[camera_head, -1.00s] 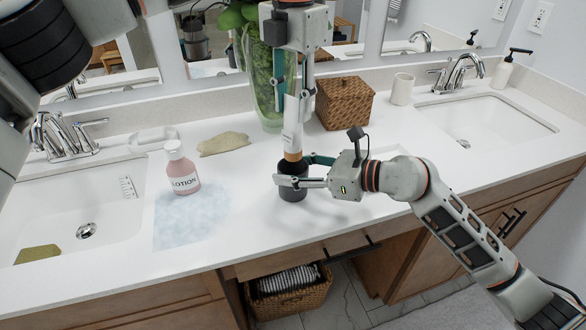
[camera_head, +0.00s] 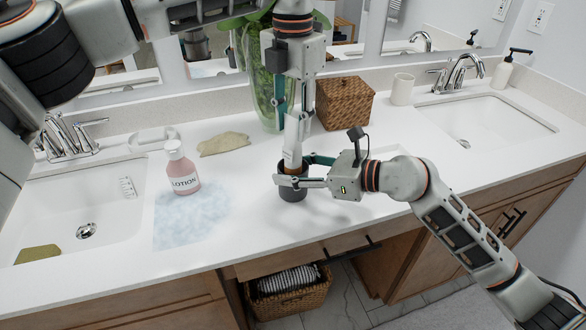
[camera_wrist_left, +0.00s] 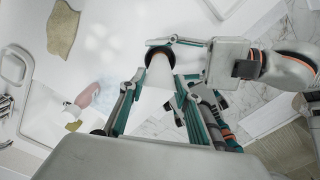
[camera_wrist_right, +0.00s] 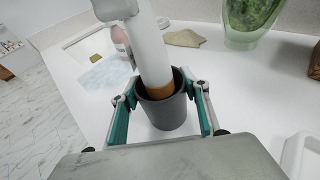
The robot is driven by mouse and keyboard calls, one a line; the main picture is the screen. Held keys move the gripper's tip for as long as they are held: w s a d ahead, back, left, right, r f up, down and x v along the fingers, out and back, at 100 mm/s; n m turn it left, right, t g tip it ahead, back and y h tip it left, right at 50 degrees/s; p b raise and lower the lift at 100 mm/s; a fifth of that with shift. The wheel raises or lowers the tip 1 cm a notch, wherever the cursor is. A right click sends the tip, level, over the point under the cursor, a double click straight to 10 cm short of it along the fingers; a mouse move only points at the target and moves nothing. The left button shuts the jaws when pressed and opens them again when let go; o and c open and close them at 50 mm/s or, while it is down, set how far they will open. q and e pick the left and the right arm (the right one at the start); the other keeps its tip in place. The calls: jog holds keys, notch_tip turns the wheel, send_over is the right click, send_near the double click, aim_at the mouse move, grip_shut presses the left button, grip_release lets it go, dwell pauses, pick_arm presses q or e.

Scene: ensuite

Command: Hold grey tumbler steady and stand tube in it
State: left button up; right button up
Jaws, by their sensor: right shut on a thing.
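The grey tumbler (camera_head: 292,193) stands on the counter. My right gripper (camera_head: 305,172) is shut around its sides, as the right wrist view shows too (camera_wrist_right: 162,112). The tube (camera_head: 293,140) is white with an orange-brown lower end. It is close to upright and its lower end is inside the tumbler's mouth; whether it touches the bottom is hidden. My left gripper (camera_head: 293,112) points down from above with its fingers on either side of the tube. In the left wrist view the tube (camera_wrist_left: 158,78) lies between the fingers, and I cannot tell whether they press on it.
A pink lotion bottle (camera_head: 182,170) stands left of the tumbler by a pale blue patch (camera_head: 190,215). A beige cloth (camera_head: 223,144), a green glass vase (camera_head: 262,95) and a wicker box (camera_head: 344,102) are behind. Sinks lie left and right. The counter's front edge is close.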

pick_arm(q)
jog(key=o, duration=0.5)
notch_tip(320, 180, up, 12)
dwell(0.4)
pick_arm(e)
jog(key=o, duration=1.3)
jog(key=shift+o, duration=0.2)
